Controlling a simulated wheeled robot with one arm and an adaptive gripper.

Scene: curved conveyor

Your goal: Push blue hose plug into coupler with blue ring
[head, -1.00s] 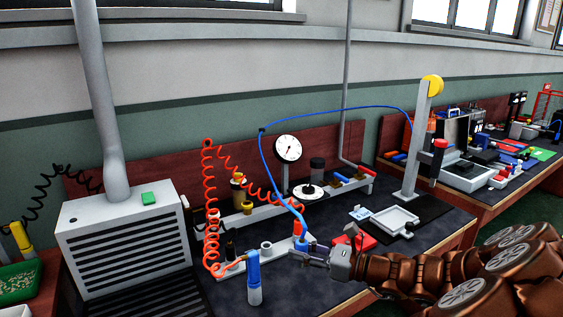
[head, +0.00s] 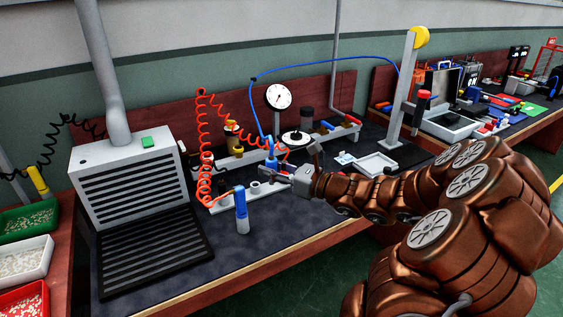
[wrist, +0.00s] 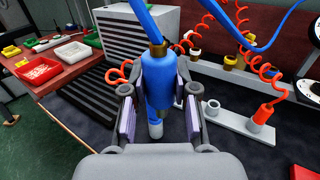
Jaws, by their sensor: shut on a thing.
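My gripper (wrist: 160,100) is shut on the blue hose plug (wrist: 158,75). The plug is a thick blue body with a brass collar, held roughly upright, and a blue hose rises from its top. In the head view my gripper (head: 280,172) holds the plug (head: 271,164) over the right part of a white rail (head: 262,192). A pale coupler (head: 254,188) on this rail stands just left of the plug; I cannot make out its ring colour. I cannot pick out a blue ring in either view. The plug's lower end is partly hidden by the fingers.
A blue and grey cylinder (head: 241,212) with an orange coiled hose stands in front of the rail. A red plug (wrist: 264,113) sits on the rail in the wrist view. A rear rail (head: 325,134) carries more fittings. A grey louvred box (head: 125,180) is at left.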

